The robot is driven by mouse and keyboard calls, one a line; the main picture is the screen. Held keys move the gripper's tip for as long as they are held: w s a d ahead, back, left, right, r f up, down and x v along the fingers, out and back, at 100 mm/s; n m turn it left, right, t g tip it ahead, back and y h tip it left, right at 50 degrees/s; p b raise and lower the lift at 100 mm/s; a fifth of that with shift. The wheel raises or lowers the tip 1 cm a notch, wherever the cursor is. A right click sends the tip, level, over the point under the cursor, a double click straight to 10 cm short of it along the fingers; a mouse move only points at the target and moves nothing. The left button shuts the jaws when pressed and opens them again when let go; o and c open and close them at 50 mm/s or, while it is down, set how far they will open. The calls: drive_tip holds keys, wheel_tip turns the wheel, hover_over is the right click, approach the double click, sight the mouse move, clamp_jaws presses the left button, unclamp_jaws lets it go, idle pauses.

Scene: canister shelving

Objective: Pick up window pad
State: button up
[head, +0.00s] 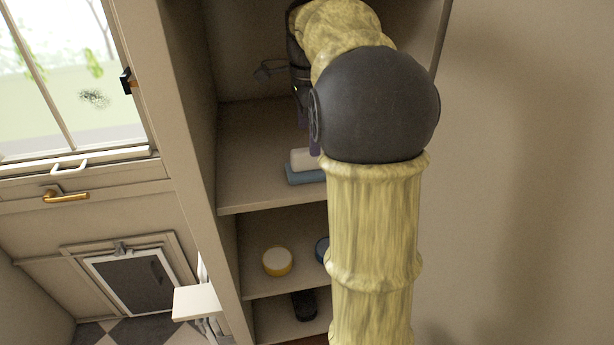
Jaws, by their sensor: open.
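A pad-like block with a white upper part and a blue lower part, which looks like the window pad (303,174), lies on the upper shelf board (250,180). Its right end is hidden behind my arm. My gripper (312,140) shows only in part at the left edge of my arm's dark joint, just above the pad in the picture. It is open, with nothing seen in it. I cannot tell how far it is from the pad.
A yellow-rimmed round container (277,261) and a partly hidden blue round thing (322,250) stand on the shelf below. A dark object (304,306) sits lower. The cabinet's side wall (190,130) bounds the shelves at left. A window (70,80) with a dark smudge is further left.

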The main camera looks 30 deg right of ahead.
sight(307, 150)
drive_tip(key=shift+r, duration=0.1)
drive_tip(key=shift+f, duration=1.15)
drive_tip(key=shift+s+a+f+p, duration=0.15)
drive_tip(key=shift+f+p, duration=0.1)
drive_tip(key=shift+f, duration=1.1)
drive_tip(key=shift+s+a+f+p, duration=0.1)
drive_tip(key=shift+f+p, duration=0.1)
drive_tip(key=shift+f, duration=1.1)
drive_tip(key=c, duration=1.1)
